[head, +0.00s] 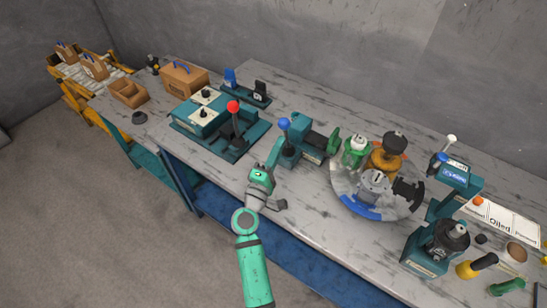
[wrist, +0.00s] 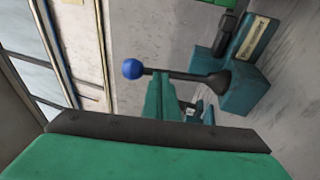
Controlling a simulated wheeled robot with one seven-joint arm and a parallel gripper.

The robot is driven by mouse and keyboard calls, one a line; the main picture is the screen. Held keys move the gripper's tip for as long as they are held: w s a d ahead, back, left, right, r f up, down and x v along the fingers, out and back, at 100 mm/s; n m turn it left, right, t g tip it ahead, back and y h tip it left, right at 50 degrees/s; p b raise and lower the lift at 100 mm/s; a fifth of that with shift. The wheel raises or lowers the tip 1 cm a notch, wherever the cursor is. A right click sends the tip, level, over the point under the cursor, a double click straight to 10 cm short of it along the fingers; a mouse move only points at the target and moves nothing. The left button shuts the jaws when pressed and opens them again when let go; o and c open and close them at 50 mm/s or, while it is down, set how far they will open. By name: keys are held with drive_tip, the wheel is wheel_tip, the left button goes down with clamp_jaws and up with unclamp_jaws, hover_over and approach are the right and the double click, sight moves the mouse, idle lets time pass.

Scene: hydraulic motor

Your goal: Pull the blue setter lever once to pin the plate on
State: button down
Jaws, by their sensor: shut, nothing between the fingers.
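The blue setter lever is a black rod with a blue ball knob (head: 284,124) on a teal setter (head: 312,146) near the table's middle. In the wrist view the knob (wrist: 133,69) is at the left end of the rod, which runs sideways to a black boot on the setter. My gripper (head: 278,148) is just in front of the lever, below the knob. Its teal fingers (wrist: 163,78) are shut and empty, with their tips at the rod near the knob. I cannot tell whether they touch it. A grey round part (head: 374,184) sits on the turntable; which part is the plate is unclear.
To the left stands a teal station with a red-knobbed lever (head: 233,107). To the right are a round turntable (head: 345,189) carrying several parts and a teal press (head: 428,250). The table's front edge runs under my arm.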

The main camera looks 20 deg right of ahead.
drive_tip(key=shift+w+d+r, duration=0.1)
drive_tip(key=shift+w+d, duration=0.25)
drive_tip(key=shift+w, duration=0.05)
drive_tip(key=shift+w+d+r, duration=0.4)
drive_tip(key=shift+w+d, duration=0.05)
drive_tip(key=shift+d, duration=0.15)
drive_tip(key=shift+w+d+r, duration=0.4)
drive_tip(key=shift+d, duration=0.15)
